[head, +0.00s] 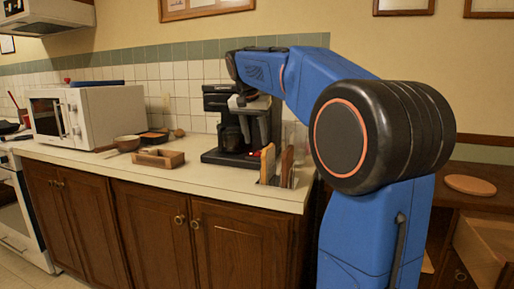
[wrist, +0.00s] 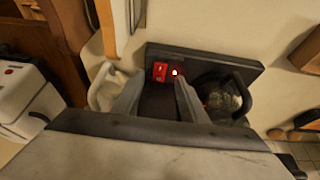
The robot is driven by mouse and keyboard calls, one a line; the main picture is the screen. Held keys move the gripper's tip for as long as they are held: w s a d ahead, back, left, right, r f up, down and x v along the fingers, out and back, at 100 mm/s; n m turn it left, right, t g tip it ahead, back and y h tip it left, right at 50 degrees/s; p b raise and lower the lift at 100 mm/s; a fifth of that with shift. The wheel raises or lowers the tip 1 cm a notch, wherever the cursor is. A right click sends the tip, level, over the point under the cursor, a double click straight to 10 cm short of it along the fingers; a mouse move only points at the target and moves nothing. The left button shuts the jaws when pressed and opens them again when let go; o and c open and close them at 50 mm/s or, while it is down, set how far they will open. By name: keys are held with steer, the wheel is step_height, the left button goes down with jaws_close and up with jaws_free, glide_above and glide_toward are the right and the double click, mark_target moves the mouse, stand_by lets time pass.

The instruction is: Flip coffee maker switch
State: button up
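The black coffee maker (head: 212,103) stands on the counter in the head view. Its dark base (wrist: 243,66) shows in the wrist view. A red switch (wrist: 159,70) is on that base, with a small bright red-white light (wrist: 175,72) just right of it. The glass carafe (wrist: 222,97) sits to the right. My gripper (wrist: 158,88) points down at the base; its two grey fingers are apart with nothing between them. The switch and light show beyond the gap between the fingertips. I cannot tell whether a finger touches the switch.
The counter's front left strip (head: 90,160) is clear.

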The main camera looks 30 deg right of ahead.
mark_target(258, 153)
steer(key=shift+x, duration=2.3)
